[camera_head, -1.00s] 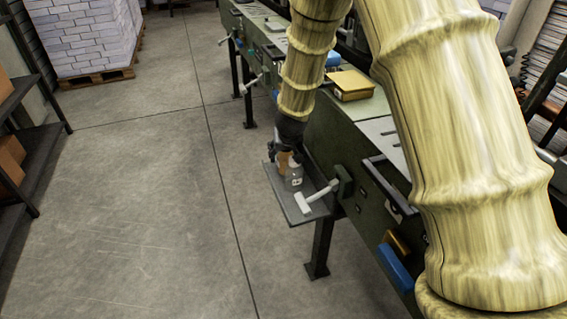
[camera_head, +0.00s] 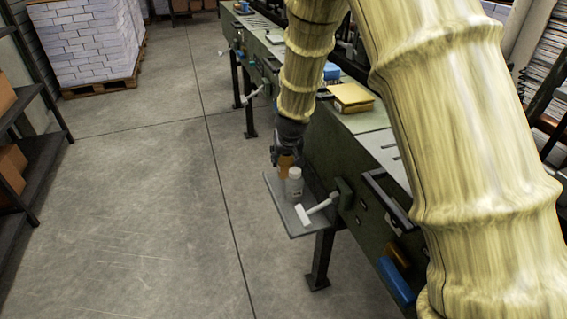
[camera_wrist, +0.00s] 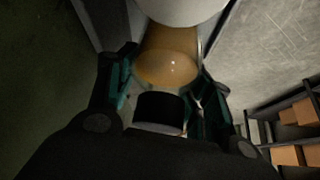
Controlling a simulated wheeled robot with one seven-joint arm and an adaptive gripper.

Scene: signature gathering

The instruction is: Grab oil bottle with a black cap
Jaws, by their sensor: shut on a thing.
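The oil bottle (camera_wrist: 167,66) is amber with a black cap (camera_wrist: 159,108). In the wrist view its shoulder and cap lie between the fingers of my gripper (camera_wrist: 163,88), which is shut on it. In the head view my gripper (camera_head: 287,150) is over the small side shelf (camera_head: 303,229), and the orange-brown bottle (camera_head: 285,165) shows just below it. I cannot tell whether the bottle's base touches the shelf.
A white bottle (camera_head: 295,184) stands on the shelf close beside the oil bottle; its white surface also shows in the wrist view (camera_wrist: 185,9). A pale T-shaped handle (camera_head: 318,208) is nearby. The green machine (camera_head: 345,150) borders the shelf. Open floor (camera_head: 150,220) lies left.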

